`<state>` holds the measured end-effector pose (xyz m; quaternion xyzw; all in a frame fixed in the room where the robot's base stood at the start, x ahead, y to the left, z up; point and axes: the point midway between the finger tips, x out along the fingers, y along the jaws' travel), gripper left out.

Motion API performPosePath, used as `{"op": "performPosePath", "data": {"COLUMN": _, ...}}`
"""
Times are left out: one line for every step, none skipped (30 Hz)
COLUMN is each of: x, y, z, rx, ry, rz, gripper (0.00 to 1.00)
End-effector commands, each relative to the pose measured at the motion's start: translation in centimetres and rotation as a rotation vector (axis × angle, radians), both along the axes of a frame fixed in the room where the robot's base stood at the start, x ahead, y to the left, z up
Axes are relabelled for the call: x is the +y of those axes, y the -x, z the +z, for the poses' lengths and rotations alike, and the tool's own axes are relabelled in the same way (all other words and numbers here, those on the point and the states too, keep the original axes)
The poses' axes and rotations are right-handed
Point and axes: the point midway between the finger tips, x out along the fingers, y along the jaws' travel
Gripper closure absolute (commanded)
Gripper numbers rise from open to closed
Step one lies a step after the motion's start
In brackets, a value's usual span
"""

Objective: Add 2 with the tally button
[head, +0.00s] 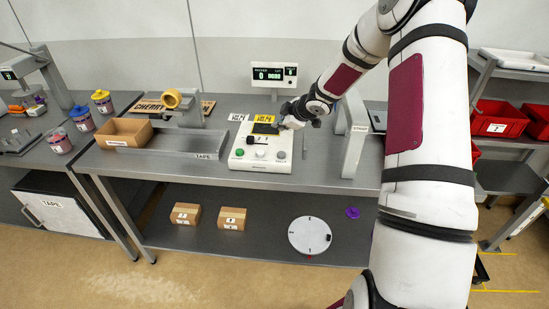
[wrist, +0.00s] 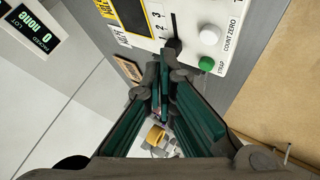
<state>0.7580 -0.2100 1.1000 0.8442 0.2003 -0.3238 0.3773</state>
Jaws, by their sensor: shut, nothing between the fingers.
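The white control box (head: 262,160) stands on the bench, with push buttons along its front. In the wrist view a white button (wrist: 209,36) sits beside a green button (wrist: 206,62); the lettering near them reads COUNT, ZERO and STRAP. I cannot surely tell which one is the tally button. The display (head: 274,76) behind the box reads 0 under PACKED; it also shows in the wrist view (wrist: 30,32). My gripper (head: 284,124) is shut and empty, over the back right part of the box, apart from the white and green buttons.
A black lever (wrist: 174,45) beside a numbered scale lies close to my fingertips. A grey tape tray (head: 175,150) and an open cardboard box (head: 124,133) stand left of the control box. A grey upright stand (head: 352,140) rises close on the right.

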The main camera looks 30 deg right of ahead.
Motion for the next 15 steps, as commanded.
{"op": "performPosePath", "data": {"x": -0.14, "y": 0.01, "z": 0.05, "rx": -0.003, "ry": -0.002, "rz": -0.001, "gripper": 1.00}}
{"op": "performPosePath", "data": {"x": -0.18, "y": 0.00, "z": 0.06, "rx": -0.005, "ry": -0.003, "rz": -0.001, "gripper": 1.00}}
{"op": "performPosePath", "data": {"x": -0.17, "y": -0.01, "z": 0.05, "rx": -0.005, "ry": -0.003, "rz": -0.001, "gripper": 1.00}}
{"op": "performPosePath", "data": {"x": -0.17, "y": -0.02, "z": 0.04, "rx": -0.005, "ry": -0.003, "rz": -0.001, "gripper": 1.00}}
{"op": "performPosePath", "data": {"x": -0.15, "y": -0.03, "z": 0.03, "rx": -0.003, "ry": -0.002, "rz": -0.001, "gripper": 1.00}}
{"op": "performPosePath", "data": {"x": -0.14, "y": -0.03, "z": 0.03, "rx": -0.003, "ry": -0.002, "rz": -0.001, "gripper": 1.00}}
{"op": "performPosePath", "data": {"x": -0.13, "y": -0.03, "z": 0.02, "rx": -0.003, "ry": -0.002, "rz": -0.001, "gripper": 1.00}}
{"op": "performPosePath", "data": {"x": -0.13, "y": -0.03, "z": 0.02, "rx": -0.003, "ry": -0.002, "rz": -0.001, "gripper": 1.00}}
{"op": "performPosePath", "data": {"x": -0.13, "y": -0.02, "z": 0.02, "rx": -0.003, "ry": -0.002, "rz": 0.000, "gripper": 1.00}}
{"op": "performPosePath", "data": {"x": -0.12, "y": -0.03, "z": -0.02, "rx": -0.003, "ry": -0.001, "rz": -0.001, "gripper": 1.00}}
{"op": "performPosePath", "data": {"x": -0.11, "y": -0.04, "z": -0.06, "rx": -0.002, "ry": -0.002, "rz": -0.001, "gripper": 1.00}}
{"op": "performPosePath", "data": {"x": -0.09, "y": -0.06, "z": -0.19, "rx": -0.002, "ry": -0.002, "rz": -0.001, "gripper": 1.00}}
{"op": "performPosePath", "data": {"x": -0.07, "y": -0.08, "z": -0.34, "rx": -0.001, "ry": -0.003, "rz": 0.000, "gripper": 1.00}}
{"op": "performPosePath", "data": {"x": -0.07, "y": -0.12, "z": -0.54, "rx": -0.001, "ry": -0.003, "rz": 0.000, "gripper": 1.00}}
{"op": "performPosePath", "data": {"x": -0.07, "y": -0.14, "z": -0.87, "rx": 0.000, "ry": -0.002, "rz": 0.000, "gripper": 1.00}}
